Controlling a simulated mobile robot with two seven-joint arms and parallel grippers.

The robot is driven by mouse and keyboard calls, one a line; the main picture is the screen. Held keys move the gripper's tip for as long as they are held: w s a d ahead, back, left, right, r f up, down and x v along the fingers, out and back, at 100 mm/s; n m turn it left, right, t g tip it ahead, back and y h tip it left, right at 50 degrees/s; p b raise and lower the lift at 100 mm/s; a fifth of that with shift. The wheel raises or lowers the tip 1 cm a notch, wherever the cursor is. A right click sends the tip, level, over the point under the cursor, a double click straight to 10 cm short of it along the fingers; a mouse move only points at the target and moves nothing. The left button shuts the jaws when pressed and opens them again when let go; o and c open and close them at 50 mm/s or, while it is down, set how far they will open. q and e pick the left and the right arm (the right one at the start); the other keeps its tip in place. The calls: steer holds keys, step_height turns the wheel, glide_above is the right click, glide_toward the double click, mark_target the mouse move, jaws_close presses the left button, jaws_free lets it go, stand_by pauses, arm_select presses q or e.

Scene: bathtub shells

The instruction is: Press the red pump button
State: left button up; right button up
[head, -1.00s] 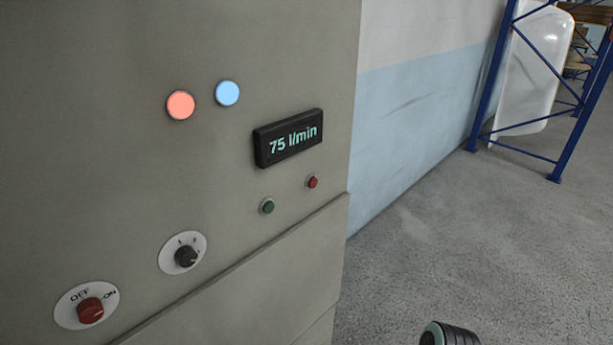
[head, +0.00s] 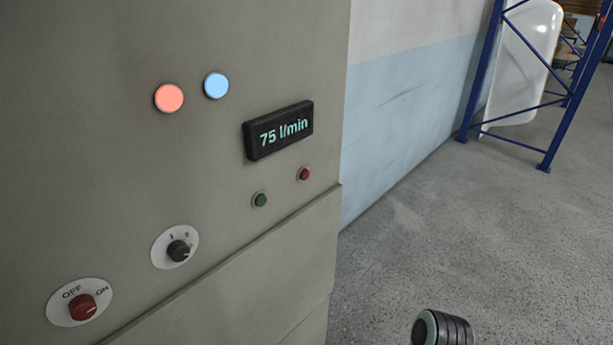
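A small red button (head: 304,174) sits on the grey cabinet front (head: 200,150), below the right end of the display and near the cabinet's right edge. A small green button (head: 260,200) is to its left and slightly lower. The black display (head: 278,130) reads 75 l/min. A dark, ribbed, rounded part of my arm shows at the bottom edge, right of the cabinet and apart from it. Neither gripper's fingers show in the head view.
A red OFF/ON knob (head: 83,307) and a black selector knob (head: 179,250) are at the lower left of the cabinet. Lit red (head: 169,98) and blue (head: 216,85) lamps are above. A blue rack (head: 480,75) with a white shell (head: 525,65) stands at the back right. The floor (head: 420,230) between is clear.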

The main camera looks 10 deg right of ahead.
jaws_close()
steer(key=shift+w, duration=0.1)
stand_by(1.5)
